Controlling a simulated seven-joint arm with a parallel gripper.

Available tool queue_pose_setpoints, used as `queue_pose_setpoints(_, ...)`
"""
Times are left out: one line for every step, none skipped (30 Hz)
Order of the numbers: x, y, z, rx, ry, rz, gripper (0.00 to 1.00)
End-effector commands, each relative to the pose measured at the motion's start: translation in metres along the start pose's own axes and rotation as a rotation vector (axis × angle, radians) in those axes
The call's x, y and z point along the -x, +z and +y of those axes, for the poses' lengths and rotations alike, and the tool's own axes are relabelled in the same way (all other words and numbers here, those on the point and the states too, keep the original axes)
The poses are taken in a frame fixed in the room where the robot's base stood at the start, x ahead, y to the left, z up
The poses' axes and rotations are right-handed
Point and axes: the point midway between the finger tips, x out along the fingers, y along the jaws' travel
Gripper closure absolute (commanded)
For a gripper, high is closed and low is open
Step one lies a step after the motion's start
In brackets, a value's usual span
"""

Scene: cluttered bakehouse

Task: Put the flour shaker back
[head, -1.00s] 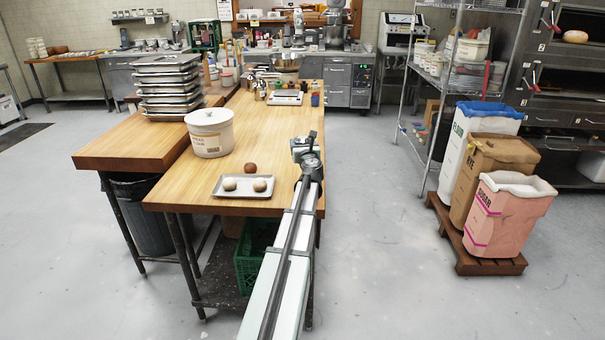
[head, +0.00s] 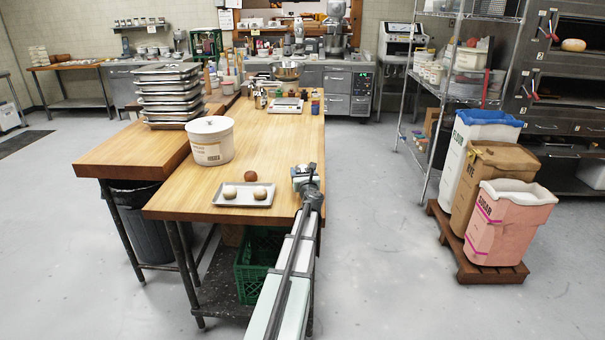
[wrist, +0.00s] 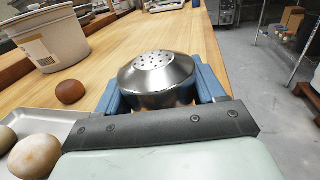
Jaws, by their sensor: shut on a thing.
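The flour shaker (wrist: 158,78), a silvery metal can with a domed, perforated top, sits between the blue fingers of my gripper (wrist: 160,95) in the wrist view. My gripper is shut on it, and the shaker looks about upright. Its lower part is hidden by the gripper. In the head view my gripper (head: 306,178) is over the right front part of the wooden table (head: 270,140), to the right of a small tray; I cannot make out the shaker there.
The tray (head: 216,200) holds two pale dough balls, with a brown ball (head: 250,176) behind it. A white tub (head: 211,150) stands left. Small containers and a scale (head: 286,106) stand at the table's far end. The table's middle is clear.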

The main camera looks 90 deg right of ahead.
Motion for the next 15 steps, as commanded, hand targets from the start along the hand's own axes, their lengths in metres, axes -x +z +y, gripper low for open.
queue_pose_setpoints(0.0000,0.0004,0.0000,0.000,0.000,0.000,0.70)
queue_pose_setpoints(0.0000,0.0004,0.0001,0.000,0.000,0.000,0.70)
queue_pose_setpoints(0.0001,0.0001,0.0001,0.000,0.000,0.000,0.70)
queue_pose_setpoints(0.0000,-0.0004,0.0001,0.000,0.000,0.000,0.70)
queue_pose_setpoints(-0.0001,-0.0011,0.0001,0.000,0.000,0.000,0.70)
queue_pose_setpoints(-0.0001,-0.0021,0.0001,0.001,0.000,0.000,0.70)
queue_pose_setpoints(0.0000,-0.0026,0.0000,0.001,0.000,0.000,0.30)
queue_pose_setpoints(-0.0001,-0.0023,0.0001,0.001,0.000,0.000,0.28)
queue_pose_setpoints(0.0000,-0.0022,0.0001,0.001,0.000,0.000,0.24)
queue_pose_setpoints(0.0000,-0.0022,0.0001,0.001,0.000,0.000,0.21)
queue_pose_setpoints(0.0000,-0.0022,0.0001,0.001,0.000,0.000,0.18)
queue_pose_setpoints(0.0000,-0.0022,0.0001,0.001,0.000,0.000,0.14)
queue_pose_setpoints(0.0000,-0.0022,0.0001,0.001,0.000,0.000,0.11)
queue_pose_setpoints(0.0000,-0.0022,0.0001,0.001,0.000,0.000,0.08)
queue_pose_setpoints(0.0000,-0.0022,0.0000,0.001,0.000,0.000,0.06)
